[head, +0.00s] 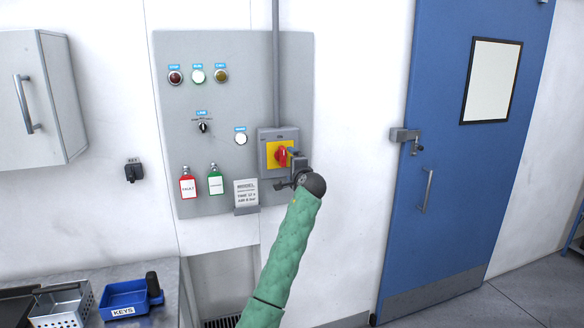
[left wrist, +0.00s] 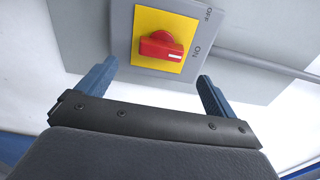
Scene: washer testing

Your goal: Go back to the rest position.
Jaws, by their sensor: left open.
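My left gripper (head: 292,170) is raised in front of the grey control panel (head: 223,95), by the red rotary switch (head: 282,157) on its yellow plate. In the left wrist view my left gripper (left wrist: 152,90) has its two blue fingers spread wide with nothing between them. The red switch (left wrist: 160,46) lies beyond the fingertips, apart from them, on the yellow plate (left wrist: 148,22). My green-sleeved left arm reaches up from the bottom of the head view. My right gripper is in neither view.
The panel holds lamps, a selector knob (head: 203,127), a red tag (head: 187,187) and a green tag (head: 215,184). A blue KEYS tray (head: 123,299) and a metal basket (head: 62,303) stand on the bench at lower left. A wall cabinet (head: 40,100) is at left, a blue door (head: 455,190) at right.

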